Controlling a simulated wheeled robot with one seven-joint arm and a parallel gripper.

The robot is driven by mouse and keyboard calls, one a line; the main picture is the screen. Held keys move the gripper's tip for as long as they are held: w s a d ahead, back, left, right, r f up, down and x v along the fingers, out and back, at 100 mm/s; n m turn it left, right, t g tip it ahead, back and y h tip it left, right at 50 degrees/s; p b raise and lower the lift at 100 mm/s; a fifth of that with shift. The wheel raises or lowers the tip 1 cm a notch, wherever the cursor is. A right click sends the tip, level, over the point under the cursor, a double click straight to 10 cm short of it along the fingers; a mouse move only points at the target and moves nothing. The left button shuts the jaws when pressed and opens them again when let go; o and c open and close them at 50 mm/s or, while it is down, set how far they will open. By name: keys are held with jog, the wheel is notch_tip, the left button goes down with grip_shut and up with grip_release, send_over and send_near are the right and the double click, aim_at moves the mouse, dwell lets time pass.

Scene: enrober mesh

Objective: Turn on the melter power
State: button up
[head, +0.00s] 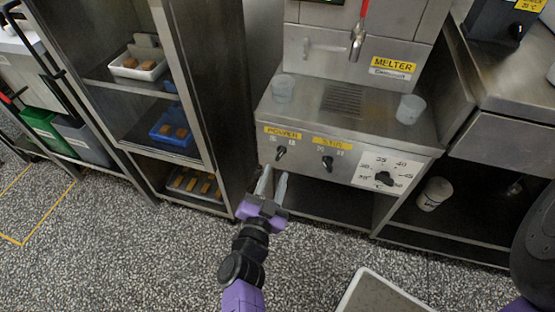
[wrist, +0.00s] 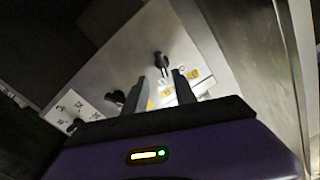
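The melter (head: 345,120) is a steel machine with a yellow MELTER label. On its front panel, the black power knob (head: 281,152) sits at the left under a yellow label that appears to read POWER. My gripper (head: 274,171) is just below and in front of this knob, fingers pointing up at the panel. Its fingers are apart with nothing between them. In the wrist view, the power knob (wrist: 161,60) shows just beyond the fingertips (wrist: 160,78), apart from them. Whether the knob is set on or off is too small to tell.
To the right are the STIR knob (head: 327,162) and a temperature dial (head: 384,178). Two clear cups (head: 410,109) stand on the melter top. A steel shelf unit (head: 207,110) with trays is close on the left. The floor in front is open, apart from a pale-rimmed flat object (head: 352,296).

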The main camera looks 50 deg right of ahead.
aim_at(279, 157)
jog(key=shift+n, duration=0.3)
jog(key=shift+w+b+x, duration=0.15)
jog(key=shift+b+x, duration=0.15)
jog(key=shift+x, duration=1.4)
jog(key=shift+w+b+x, duration=0.15)
jog(key=shift+b+x, duration=0.15)
jog(key=shift+x, duration=1.45)
jog(key=shift+a, duration=0.1)
